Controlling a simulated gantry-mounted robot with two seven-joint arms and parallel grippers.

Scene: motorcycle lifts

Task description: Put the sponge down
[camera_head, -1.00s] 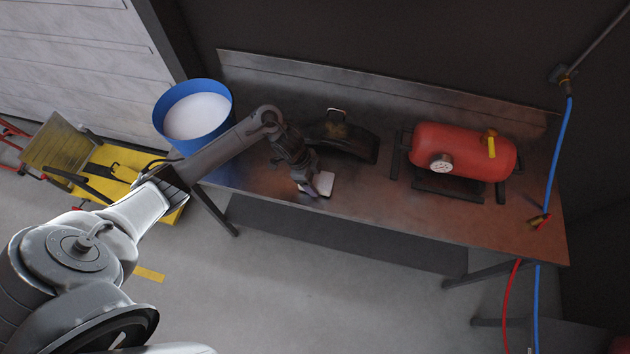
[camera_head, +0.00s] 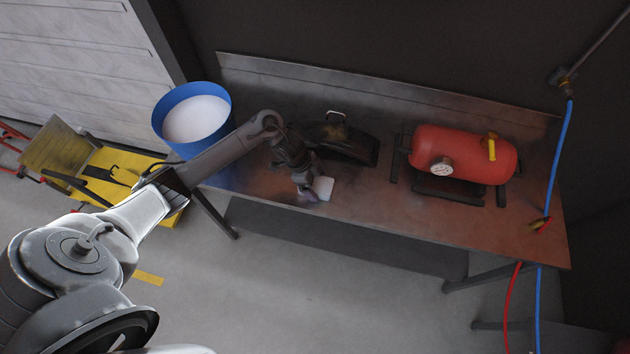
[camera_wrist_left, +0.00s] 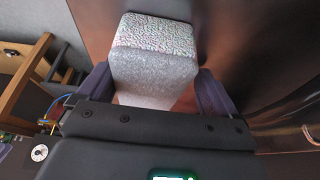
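The sponge (camera_head: 323,187) is a small pale block at the front part of the metal workbench (camera_head: 440,218). In the left wrist view the sponge (camera_wrist_left: 155,60) has a speckled top face and sits between the two fingers. My left gripper (camera_head: 309,190) is low over the bench and points down. In the wrist view its fingertips (camera_wrist_left: 155,80) meet the sponge on both sides, with bench showing nearer the palm. I cannot tell for sure whether the sponge's underside touches the bench. My right gripper is not in view.
A black curved part (camera_head: 342,143) lies just behind the gripper. A red tank (camera_head: 460,152) stands on the right of the bench, and a blue drum (camera_head: 170,140) stands at its left end. Bare bench lies between sponge and tank. A blue hose (camera_head: 556,155) hangs at the right.

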